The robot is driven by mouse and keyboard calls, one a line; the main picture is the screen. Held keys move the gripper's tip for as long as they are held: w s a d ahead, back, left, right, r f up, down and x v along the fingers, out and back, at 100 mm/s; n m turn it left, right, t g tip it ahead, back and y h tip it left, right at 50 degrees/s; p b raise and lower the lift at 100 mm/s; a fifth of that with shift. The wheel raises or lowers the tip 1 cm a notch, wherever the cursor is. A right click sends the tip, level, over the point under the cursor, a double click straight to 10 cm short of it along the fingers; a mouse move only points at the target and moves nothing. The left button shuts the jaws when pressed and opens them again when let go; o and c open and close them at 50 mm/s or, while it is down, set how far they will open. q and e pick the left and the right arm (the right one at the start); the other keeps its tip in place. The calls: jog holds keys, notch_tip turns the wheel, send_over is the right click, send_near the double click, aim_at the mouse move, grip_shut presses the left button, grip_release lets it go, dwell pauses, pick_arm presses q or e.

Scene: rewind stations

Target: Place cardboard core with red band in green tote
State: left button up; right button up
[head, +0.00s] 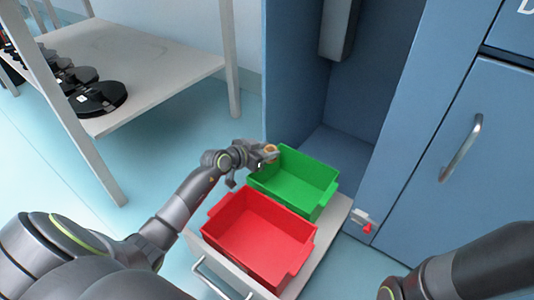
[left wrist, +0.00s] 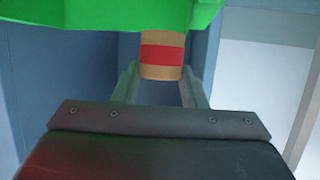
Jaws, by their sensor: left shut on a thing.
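The cardboard core (left wrist: 162,54) is a small tan cylinder with a red band around its middle. My left gripper (head: 268,154) is shut on it, with a finger on either side in the left wrist view. In the head view the core (head: 271,149) shows as a small tan spot at the fingertips, by the far left corner of the green tote (head: 298,181). The tote looks empty. Its green rim also crosses the top of the left wrist view (left wrist: 110,14), beside the core's upper end. I cannot tell whether they touch. My right gripper is out of view.
An empty red tote (head: 260,236) stands in front of the green one on a pale cart (head: 334,222) with a handle. A blue cabinet (head: 420,150) rises behind and right. A shelf (head: 160,80) with dark reels (head: 98,97) is at left.

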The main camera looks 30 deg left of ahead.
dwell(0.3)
pick_arm(q)
jog(key=shift+f+p, duration=0.45)
jog(key=shift+f, duration=0.1)
jog(key=o, duration=0.9)
jog(key=shift+o, duration=0.2)
jog(key=shift+r, duration=0.15)
